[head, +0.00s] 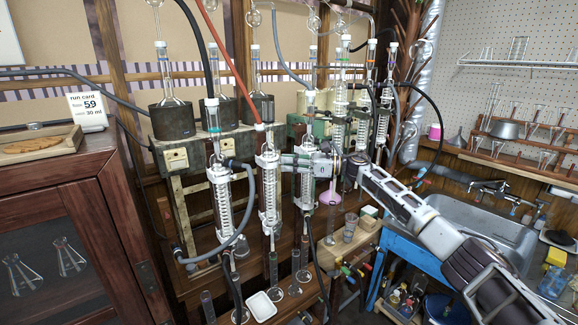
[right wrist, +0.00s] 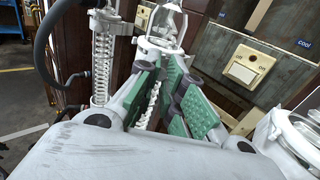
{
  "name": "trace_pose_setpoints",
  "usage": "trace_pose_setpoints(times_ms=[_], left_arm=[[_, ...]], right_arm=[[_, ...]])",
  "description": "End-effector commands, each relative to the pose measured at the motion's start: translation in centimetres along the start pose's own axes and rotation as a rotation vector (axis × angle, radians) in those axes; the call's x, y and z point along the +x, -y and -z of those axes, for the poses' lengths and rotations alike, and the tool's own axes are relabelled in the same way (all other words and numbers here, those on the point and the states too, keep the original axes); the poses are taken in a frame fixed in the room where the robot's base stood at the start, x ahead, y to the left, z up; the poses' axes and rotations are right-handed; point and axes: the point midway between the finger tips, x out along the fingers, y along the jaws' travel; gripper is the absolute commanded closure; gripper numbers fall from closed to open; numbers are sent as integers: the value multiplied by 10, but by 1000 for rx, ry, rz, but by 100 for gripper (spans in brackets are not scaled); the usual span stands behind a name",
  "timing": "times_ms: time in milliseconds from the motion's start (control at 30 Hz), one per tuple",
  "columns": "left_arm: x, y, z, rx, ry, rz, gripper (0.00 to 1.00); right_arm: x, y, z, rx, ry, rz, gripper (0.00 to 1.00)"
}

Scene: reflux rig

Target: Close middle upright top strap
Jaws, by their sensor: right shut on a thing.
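The middle upright (head: 269,195) is a clear glass condenser with a coil inside, in the middle of the front row in the head view. Its pale top strap (head: 267,158) circles the glass near the upper end. My right gripper (head: 286,160) reaches in from the right at that height. In the right wrist view, its green-padded fingers (right wrist: 165,75) are closed around the white strap (right wrist: 158,46), with the glass coil (right wrist: 147,105) between and below them. The fingers hide part of the strap. My left gripper is not in view.
A grey hose (head: 250,205) loops beside the left one. A sink (head: 480,225) lies at the right. Glassware and hoses crowd the rig.

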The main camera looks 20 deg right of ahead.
Motion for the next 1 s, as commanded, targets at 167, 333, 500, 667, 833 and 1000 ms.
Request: trace_pose_setpoints(times_ms=[167, 333, 500, 667, 833, 1000], left_arm=[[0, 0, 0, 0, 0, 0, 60], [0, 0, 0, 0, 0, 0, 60], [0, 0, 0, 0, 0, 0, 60], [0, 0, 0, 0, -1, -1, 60], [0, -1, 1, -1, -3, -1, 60], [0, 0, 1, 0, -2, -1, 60]], right_arm=[[-1, 1, -5, -3, 7, 4, 100], [-1, 1, -5, -3, 7, 4, 74], [-1, 1, -3, -1, 4, 3, 65], [0, 0, -2, -1, 3, 2, 65], [-3, 0, -1, 0, 2, 2, 65], [-14, 1, 0, 1, 1, 4, 65]])
